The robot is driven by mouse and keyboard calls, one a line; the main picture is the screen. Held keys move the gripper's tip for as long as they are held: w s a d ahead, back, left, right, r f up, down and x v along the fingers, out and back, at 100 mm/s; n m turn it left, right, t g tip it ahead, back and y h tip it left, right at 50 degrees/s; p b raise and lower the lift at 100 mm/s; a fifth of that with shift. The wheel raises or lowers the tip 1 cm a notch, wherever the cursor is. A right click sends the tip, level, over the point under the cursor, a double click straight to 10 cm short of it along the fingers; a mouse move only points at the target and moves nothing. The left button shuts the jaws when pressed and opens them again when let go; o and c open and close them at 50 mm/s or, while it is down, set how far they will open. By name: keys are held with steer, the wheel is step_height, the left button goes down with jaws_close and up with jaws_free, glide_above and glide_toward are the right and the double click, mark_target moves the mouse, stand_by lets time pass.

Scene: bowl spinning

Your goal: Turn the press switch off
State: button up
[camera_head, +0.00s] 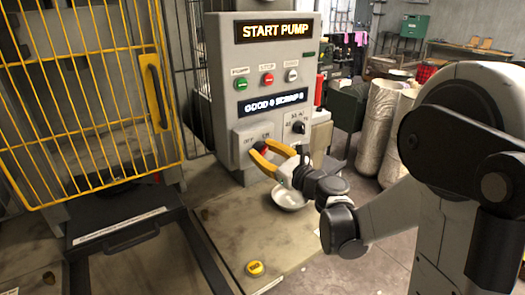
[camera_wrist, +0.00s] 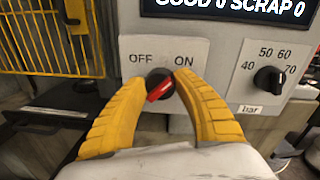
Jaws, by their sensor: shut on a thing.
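The press switch (camera_wrist: 159,86) is a black round knob with a red bar, on a pale plate marked OFF on the left and ON on the right. Its red bar slants from lower left to upper right, the upper end toward ON. In the head view the plate (camera_head: 247,137) is low on the front of the grey control box. My gripper (camera_wrist: 161,84) has its yellow fingers on either side of the knob and is shut on it. In the head view my gripper (camera_head: 262,153) reaches the box from the right and hides most of the knob.
The control box (camera_head: 226,82) has a START PUMP display, several buttons and a pressure dial (camera_wrist: 268,79) right of the switch. A yellow cage door (camera_head: 90,95) stands at left.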

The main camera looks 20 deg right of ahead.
steer(key=n, duration=0.8)
steer(key=shift+a+n+h, duration=0.1)
steer(key=shift+n+h, duration=0.2)
steer(key=n, duration=0.4)
steer(key=shift+h, duration=0.3)
steer(key=n, duration=0.4)
steer(key=shift+f+b, duration=0.1)
steer(key=shift+b, duration=0.2)
steer(key=o, duration=1.2)
